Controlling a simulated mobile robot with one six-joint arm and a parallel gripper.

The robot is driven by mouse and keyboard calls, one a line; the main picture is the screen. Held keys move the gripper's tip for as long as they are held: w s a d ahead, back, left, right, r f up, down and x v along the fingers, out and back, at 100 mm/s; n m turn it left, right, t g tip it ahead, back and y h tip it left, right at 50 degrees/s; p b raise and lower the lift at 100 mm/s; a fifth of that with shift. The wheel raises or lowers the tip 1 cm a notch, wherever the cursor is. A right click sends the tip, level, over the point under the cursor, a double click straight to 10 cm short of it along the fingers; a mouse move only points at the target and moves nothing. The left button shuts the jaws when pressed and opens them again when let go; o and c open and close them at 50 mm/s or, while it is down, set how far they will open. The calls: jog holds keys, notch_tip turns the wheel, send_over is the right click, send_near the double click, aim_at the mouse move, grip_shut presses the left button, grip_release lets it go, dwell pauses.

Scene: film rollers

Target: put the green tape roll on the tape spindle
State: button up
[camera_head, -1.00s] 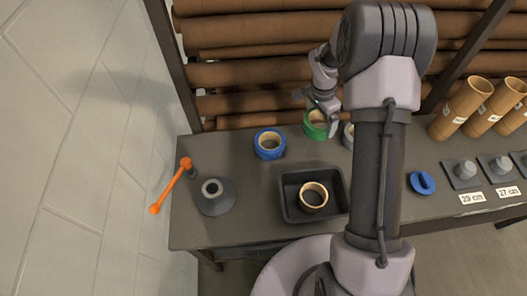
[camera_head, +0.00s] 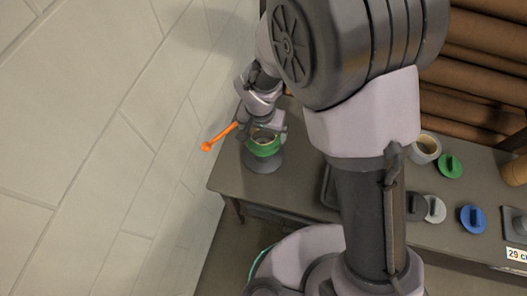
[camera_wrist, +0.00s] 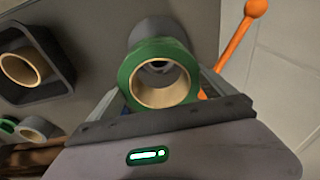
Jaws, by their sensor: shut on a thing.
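The green tape roll (camera_head: 264,148), with a tan core, is in my gripper (camera_head: 266,128) at the left end of the table. It also shows in the wrist view (camera_wrist: 128,72), between the two fingers. The tape spindle (camera_head: 263,164) has a grey flared base that shows just below the roll. In the wrist view the grey spindle (camera_wrist: 150,29) shows behind the roll, and a grey part shows through the core. The roll looks roughly lined up with the spindle. I cannot tell whether it is around the post or still above it.
An orange-ended lever (camera_head: 221,135) stands close to the left of the spindle. A dark tray (camera_wrist: 66,62) holds a roll with a tan core (camera_wrist: 20,69). Green (camera_head: 450,166) and blue (camera_head: 473,219) discs lie to the right. A wall (camera_head: 90,150) is at the left.

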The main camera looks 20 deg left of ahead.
notch_tip(320, 180, down, 9)
jog(key=b, duration=0.2)
jog(key=shift+f+b, duration=0.15)
jog(key=shift+b, duration=0.25)
jog(key=shift+f+b, duration=0.25)
jog(key=shift+b, duration=0.05)
jog(key=o, duration=1.3)
notch_tip(320, 180, up, 12)
jog(key=s+r+p, duration=0.1)
jog(key=s+p, duration=0.1)
jog(key=p, duration=0.2)
jog(key=w+d+r+m+t, duration=0.1)
jog(key=w+d+r+m, duration=0.1)
jog(key=d+r, duration=0.8)
jog(key=s+d+r+t, duration=0.1)
jog(key=s+d+r, duration=0.2)
jog(key=s+r, duration=0.1)
jog(key=s+d+r+m+t+y, duration=0.1)
jog(key=s+d+r, duration=0.3)
jog(key=r, duration=0.1)
jog(key=s+d+r+m+t+y, duration=0.1)
jog(key=s+d+r, duration=0.3)
jog(key=r, duration=0.1)
jog(key=shift+s+d, duration=0.2)
jog(key=shift+d, duration=0.05)
